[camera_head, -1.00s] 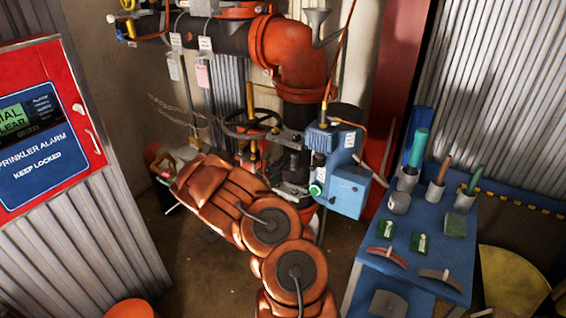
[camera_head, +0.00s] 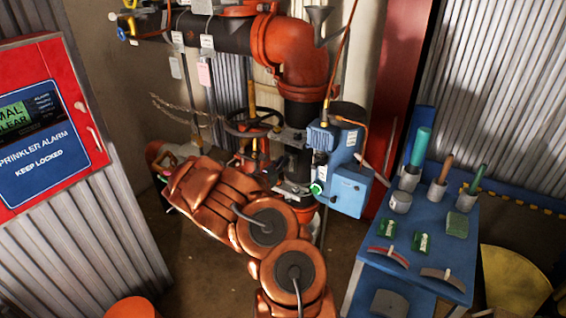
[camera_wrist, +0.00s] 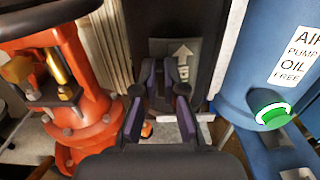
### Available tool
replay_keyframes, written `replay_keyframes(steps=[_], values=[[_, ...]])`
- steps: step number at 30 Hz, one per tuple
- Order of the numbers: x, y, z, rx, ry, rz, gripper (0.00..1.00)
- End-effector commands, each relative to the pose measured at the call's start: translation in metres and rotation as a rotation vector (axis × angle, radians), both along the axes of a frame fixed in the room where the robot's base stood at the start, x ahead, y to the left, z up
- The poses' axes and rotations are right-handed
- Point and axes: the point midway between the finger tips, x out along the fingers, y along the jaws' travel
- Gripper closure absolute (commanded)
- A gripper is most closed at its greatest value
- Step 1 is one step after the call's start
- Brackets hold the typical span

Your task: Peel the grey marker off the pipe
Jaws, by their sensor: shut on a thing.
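The grey marker (camera_wrist: 182,52) shows in the wrist view as a flat rectangle with a pale upward arrow. It is in front of the black pipe (camera_wrist: 172,18); I cannot tell whether any of it is free of the pipe. My gripper (camera_wrist: 164,72) is shut on the marker, with its dark fingers at the marker's lower part.
An orange-red valve body (camera_wrist: 75,95) stands close on the left, and a blue air pump (camera_wrist: 262,75) with a green button close on the right. A blue bench (camera_head: 412,262) with tools is at the right. An alarm panel (camera_head: 45,150) stands at the left.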

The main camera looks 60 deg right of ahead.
Motion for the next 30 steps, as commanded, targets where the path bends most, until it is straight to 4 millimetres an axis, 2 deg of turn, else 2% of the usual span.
replay_keyframes(steps=[30], values=[[-0.003, 0.065, 0.001, -0.002, 0.000, -0.001, 1.00]])
